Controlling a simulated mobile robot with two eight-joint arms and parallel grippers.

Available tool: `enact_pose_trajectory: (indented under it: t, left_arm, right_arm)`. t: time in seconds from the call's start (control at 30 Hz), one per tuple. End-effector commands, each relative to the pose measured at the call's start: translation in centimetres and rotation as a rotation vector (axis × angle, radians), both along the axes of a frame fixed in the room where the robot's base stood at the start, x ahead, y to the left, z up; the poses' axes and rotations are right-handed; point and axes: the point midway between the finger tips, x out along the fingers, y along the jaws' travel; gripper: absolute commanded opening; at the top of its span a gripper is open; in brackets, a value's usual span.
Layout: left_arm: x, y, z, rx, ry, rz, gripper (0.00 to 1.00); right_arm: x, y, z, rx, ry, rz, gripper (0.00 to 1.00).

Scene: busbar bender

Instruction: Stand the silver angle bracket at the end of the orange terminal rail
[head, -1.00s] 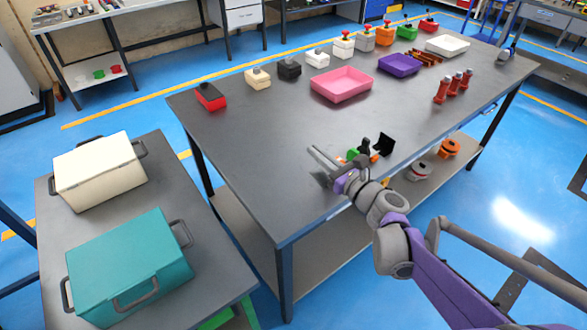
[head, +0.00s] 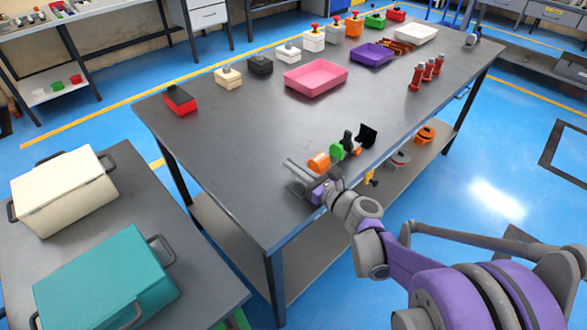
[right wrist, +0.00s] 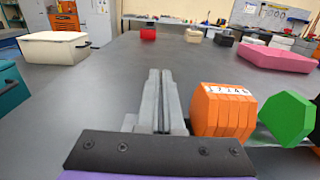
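The orange terminal rail (head: 319,162) sits on the grey table near its front edge. In the right wrist view it is a row of orange slices (right wrist: 222,112) with a white numbered strip, just right of the fingers. My right gripper (head: 299,176) is low over the table edge, left of the rail. In the right wrist view its grey fingers (right wrist: 163,102) lie close together with a narrow dark gap. I cannot make out the silver angle bracket separately; anything thin between the fingers blends with them. My left gripper is not in view.
A green block (head: 337,151) and black angled pieces (head: 367,134) stand close beside the rail. A pink tray (head: 316,78), purple tray (head: 372,54) and red posts (head: 428,73) are farther back. Cream and teal boxes are on a side table.

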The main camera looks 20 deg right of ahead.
Motion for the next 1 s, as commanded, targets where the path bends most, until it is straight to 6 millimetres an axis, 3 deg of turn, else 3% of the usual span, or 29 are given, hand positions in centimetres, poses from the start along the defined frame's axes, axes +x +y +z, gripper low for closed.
enact_pose_trajectory:
  t: [0.37,0.57,0.9,1.0]
  left_arm:
    - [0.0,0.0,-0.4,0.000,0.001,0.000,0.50]
    - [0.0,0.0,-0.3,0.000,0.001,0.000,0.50]
    - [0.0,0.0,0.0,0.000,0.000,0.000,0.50]
    - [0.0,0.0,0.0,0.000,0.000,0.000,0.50]
  right_arm:
    - [0.0,0.0,-0.7,0.000,0.000,0.000,0.00]
    - [0.0,0.0,-0.6,0.000,0.000,0.000,0.33]
    - [0.0,0.0,-0.2,0.000,0.000,0.000,0.33]
    - [-1.1,-0.4,-0.3,0.000,0.000,-0.002,0.33]
